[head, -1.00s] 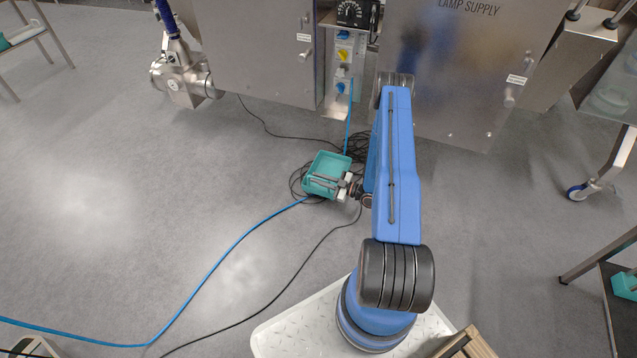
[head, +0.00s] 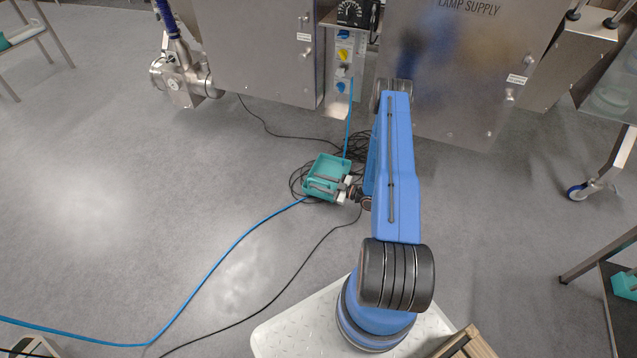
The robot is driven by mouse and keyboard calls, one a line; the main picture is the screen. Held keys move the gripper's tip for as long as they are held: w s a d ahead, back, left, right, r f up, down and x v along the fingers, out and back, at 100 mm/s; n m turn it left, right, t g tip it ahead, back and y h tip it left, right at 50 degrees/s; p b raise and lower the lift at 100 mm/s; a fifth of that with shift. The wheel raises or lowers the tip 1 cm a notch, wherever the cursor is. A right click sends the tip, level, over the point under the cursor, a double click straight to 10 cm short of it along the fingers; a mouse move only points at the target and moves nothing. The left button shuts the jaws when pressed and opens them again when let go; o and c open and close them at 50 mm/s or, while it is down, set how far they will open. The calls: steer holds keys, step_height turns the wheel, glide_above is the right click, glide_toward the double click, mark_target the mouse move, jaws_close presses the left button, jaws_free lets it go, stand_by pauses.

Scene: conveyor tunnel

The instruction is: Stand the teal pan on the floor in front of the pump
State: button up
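The teal pan (head: 338,164) is an open, box-shaped tray at the middle of the head view, over the coil of cables on the floor. My gripper (head: 322,184) is at the pan's near side, reaching in from the right. A grey finger shows against the pan's inside, and the teal near wall hides part of the gripper. I cannot tell whether the fingers are closed on the wall, or whether the pan touches the floor. The pump (head: 182,82) appears to be the steel unit with a blue hose at the upper left, beside the cabinet.
A blue hose (head: 237,246) and black cables cross the floor near the pan. Steel cabinets (head: 255,50) stand along the back. A wheeled trolley (head: 592,185) is at the right. The grey floor at left, before the pump, is mostly clear.

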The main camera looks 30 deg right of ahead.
steer(key=v, duration=1.2)
steer(key=w+d+r+g+h, duration=0.2)
steer(key=w+r+h, duration=0.1)
steer(key=w+r, duration=0.6)
steer(key=w+d+r+g+h, duration=0.2)
steer(key=w+r+h, duration=0.3)
steer(key=r, duration=0.6)
steer(key=a+r+m+g+h, duration=0.1)
steer(key=a+r+m+h, duration=0.1)
steer(key=r, duration=1)
steer(key=a+r+m+h, duration=0.2)
steer(key=r, duration=1)
steer(key=s+a+r+m+g+h, duration=0.1)
steer(key=s+a+r+m, duration=0.1)
steer(key=s+a+r, duration=0.6)
steer(key=s+a+r+m+g+h, duration=0.1)
steer(key=s+a+r+m, duration=0.25)
steer(key=s+r, duration=0.55)
steer(key=s+a+m+g+y, duration=0.1)
steer(key=s+a, duration=0.6)
steer(key=s, duration=0.6)
steer(key=s+a+m+g+y, duration=0.1)
steer(key=s+a, duration=0.6)
steer(key=s, duration=0.7)
steer(key=shift+g+y, duration=0.3)
steer(key=shift+y, duration=0.5)
